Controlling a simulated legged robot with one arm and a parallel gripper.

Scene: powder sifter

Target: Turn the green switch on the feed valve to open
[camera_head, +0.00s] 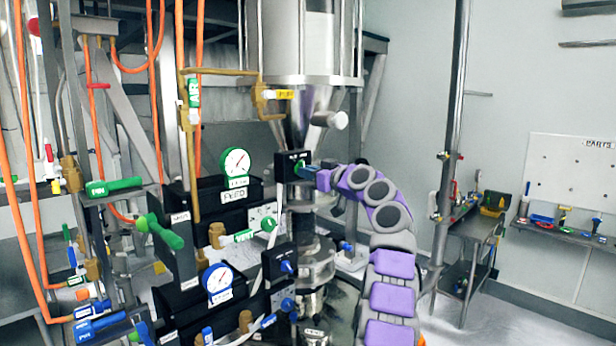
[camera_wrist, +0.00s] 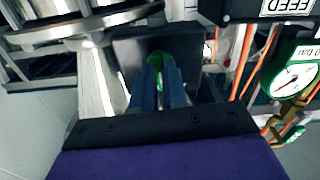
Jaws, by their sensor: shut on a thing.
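The green switch (camera_head: 299,168) sits on the front of a small black box (camera_head: 284,170) below the steel hopper cone. In the wrist view, the green switch (camera_wrist: 155,57) shows at the tips of my gripper, in front of the black box (camera_wrist: 186,48). My gripper (camera_head: 309,171) reaches in from the right. Its blue fingers (camera_wrist: 160,82) are close together and shut on the green switch. The fingers hide much of the switch, so its exact angle is hard to tell.
A green-rimmed gauge (camera_head: 235,162) with a FEED label (camera_head: 234,195) is left of the box. Below are a blue-rimmed gauge (camera_head: 217,279) and another black box (camera_head: 279,262) with a blue knob (camera_head: 288,267). A steel hopper (camera_head: 298,45) stands above. A vertical pole (camera_head: 450,120) rises at right.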

